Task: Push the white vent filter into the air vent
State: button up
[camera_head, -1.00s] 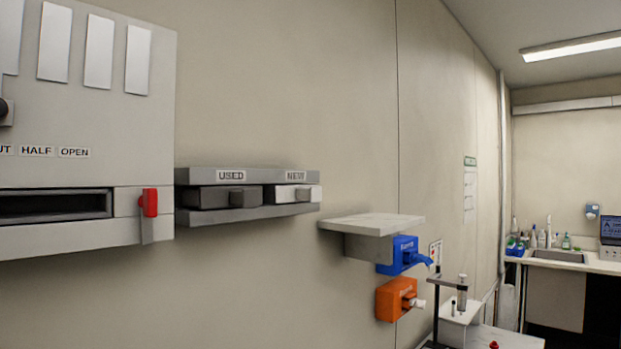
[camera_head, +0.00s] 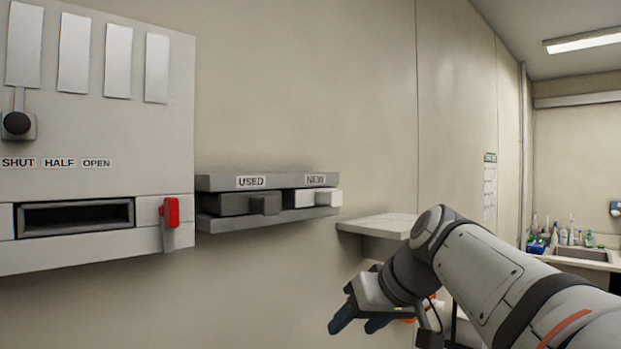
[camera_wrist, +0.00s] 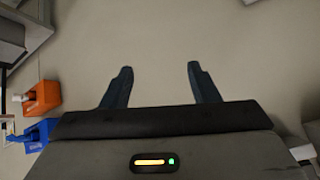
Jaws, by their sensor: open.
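The white vent filter (camera_head: 312,198) sits in the slot under the NEW label, its handle sticking out at the front. The air vent (camera_head: 76,216) is a dark, empty-looking rectangular opening in the pale wall panel at left. A dark grey filter (camera_head: 240,203) sits under the USED label. My gripper (camera_head: 355,327) is below and to the right of the white filter, apart from it. In the wrist view its two blue fingers (camera_wrist: 160,68) are spread with nothing between them. A pale block at that view's lower right edge cannot be told for sure.
A red-handled latch (camera_head: 170,212) is at the vent's right. A black-knobbed slider (camera_head: 17,123) stands at SHUT. A shelf (camera_head: 385,225) juts from the wall behind my arm. Orange (camera_wrist: 42,97) and blue (camera_wrist: 38,136) holders show in the wrist view.

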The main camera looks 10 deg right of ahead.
jog(key=w+d+r+n+t+y, duration=0.2)
jog(key=w+r, duration=0.2)
jog(key=r, duration=0.6)
jog(key=n+t+y+p, duration=0.2)
jog(key=n, duration=0.1)
send_near(338, 197)
jog(key=w+a, duration=0.1)
jog(key=x, duration=0.2)
jog(key=p+x, duration=0.1)
jog(key=x, duration=0.2)
jog(key=p+x, duration=0.1)
jog(key=x, duration=0.1)
jog(key=shift+w+a+f, duration=0.15)
jog(key=shift+w+f, duration=0.05)
jog(key=shift+f, duration=0.2)
jog(key=c, duration=1.1)
jog(key=shift+s, duration=0.15)
jog(key=shift+s+d+b, duration=0.35)
jog(key=shift+b, duration=0.1)
